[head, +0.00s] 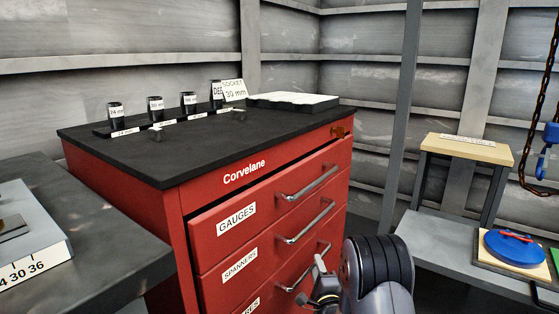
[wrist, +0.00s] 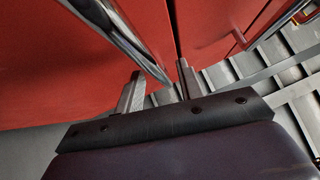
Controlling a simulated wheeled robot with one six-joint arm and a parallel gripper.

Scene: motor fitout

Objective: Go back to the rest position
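My gripper (head: 309,280) is low in front of the red Corvelane cabinet (head: 174,222), beside the third drawer's handle (head: 313,268). In the wrist view my gripper (wrist: 160,70) has its two fingers apart, so it is open. A silver handle (wrist: 125,42) runs down to the space between or just beyond the fingertips. I cannot tell whether they touch it. Nothing is seen clamped. The cabinet front has the GAUGES drawer (head: 265,207), the SPANNERS drawer (head: 268,249) and a lower drawer with a partly cut-off label. A dark gap shows above the GAUGES drawer.
On the cabinet's black top stand several dark sockets (head: 156,110) in a row, a socket sign (head: 234,90) and a white-topped slab (head: 292,101). A grey bench (head: 110,250) stands at left. At right are a shelf (head: 455,262) with a blue disc (head: 514,247) and a hanging chain (head: 538,130).

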